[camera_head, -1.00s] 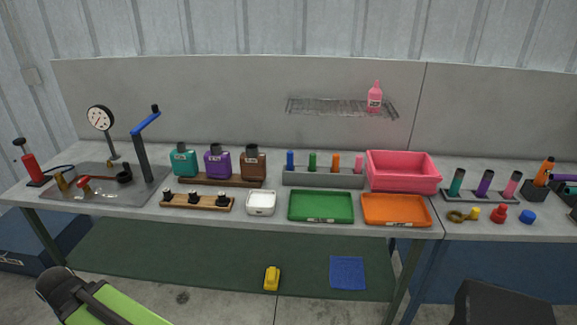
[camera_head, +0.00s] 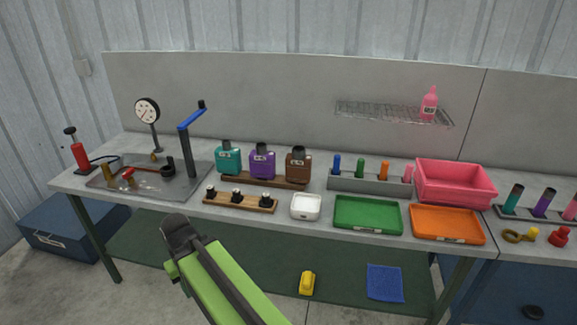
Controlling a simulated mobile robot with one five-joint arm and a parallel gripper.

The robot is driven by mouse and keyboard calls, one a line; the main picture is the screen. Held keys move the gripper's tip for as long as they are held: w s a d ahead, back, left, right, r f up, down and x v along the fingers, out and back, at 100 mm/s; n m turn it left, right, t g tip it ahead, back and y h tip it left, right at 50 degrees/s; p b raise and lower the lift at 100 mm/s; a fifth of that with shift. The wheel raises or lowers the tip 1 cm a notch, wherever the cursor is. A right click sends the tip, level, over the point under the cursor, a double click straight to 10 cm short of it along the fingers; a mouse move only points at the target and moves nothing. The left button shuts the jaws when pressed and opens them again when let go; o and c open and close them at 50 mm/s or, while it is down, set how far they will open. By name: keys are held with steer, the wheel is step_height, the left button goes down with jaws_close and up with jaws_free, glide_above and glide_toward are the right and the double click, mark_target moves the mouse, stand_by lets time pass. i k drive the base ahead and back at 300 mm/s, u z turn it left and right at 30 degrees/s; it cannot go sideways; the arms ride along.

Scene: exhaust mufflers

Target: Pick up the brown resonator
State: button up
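The brown resonator (camera_head: 298,165) is a boxy brown can with a dark neck and a small pale label. It stands upright at the right end of a wooden rack (camera_head: 285,183) on the bench. A purple can (camera_head: 262,165) and a teal can (camera_head: 228,160) stand to its left on the same rack. My green arm with a dark rounded joint shows at the lower middle, in front of the bench and well short of the brown resonator. I cannot make out any gripper fingers in the view.
A wooden block with black-topped pegs (camera_head: 240,204) and a white dish (camera_head: 306,206) lie in front of the rack. A grey holder with coloured tubes (camera_head: 370,184) is to the right. A metal plate with a blue-handled post (camera_head: 188,150) is at left.

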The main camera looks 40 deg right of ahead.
mark_target(298, 165)
steer(key=i, duration=0.9)
steer(key=z, duration=0.05)
